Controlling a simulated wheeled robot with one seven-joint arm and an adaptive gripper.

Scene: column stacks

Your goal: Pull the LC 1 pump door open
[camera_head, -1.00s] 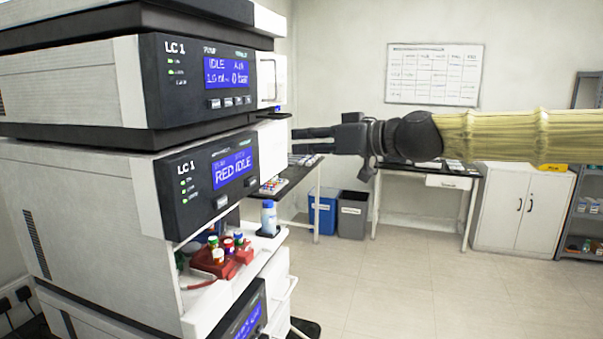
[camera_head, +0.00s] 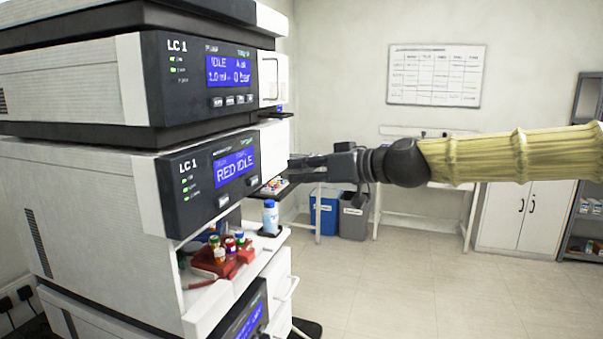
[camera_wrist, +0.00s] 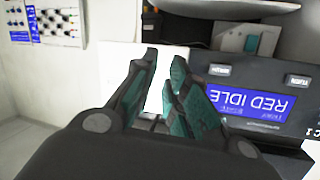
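The LC 1 pump (camera_head: 212,78) is the upper module at left in the head view, its blue screen reading IDLE and 0 bar. Its white door (camera_head: 271,78), with a handle outline, appears closed at the right of the front. My gripper (camera_head: 291,163) is lower than this door, beside the white panel (camera_head: 273,150) of the RED IDLE module below. In the wrist view my gripper (camera_wrist: 163,58) has its two fingers apart, with a white surface showing between them. Nothing is held. The pump door cannot be made out in the wrist view.
The RED IDLE module (camera_head: 208,178) is under the pump; its screen appears upside down in the wrist view (camera_wrist: 258,100). Below are a red tray (camera_head: 222,262) with coloured-cap bottles and a blue-white bottle (camera_head: 270,217). The floor (camera_head: 400,285) at right is clear.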

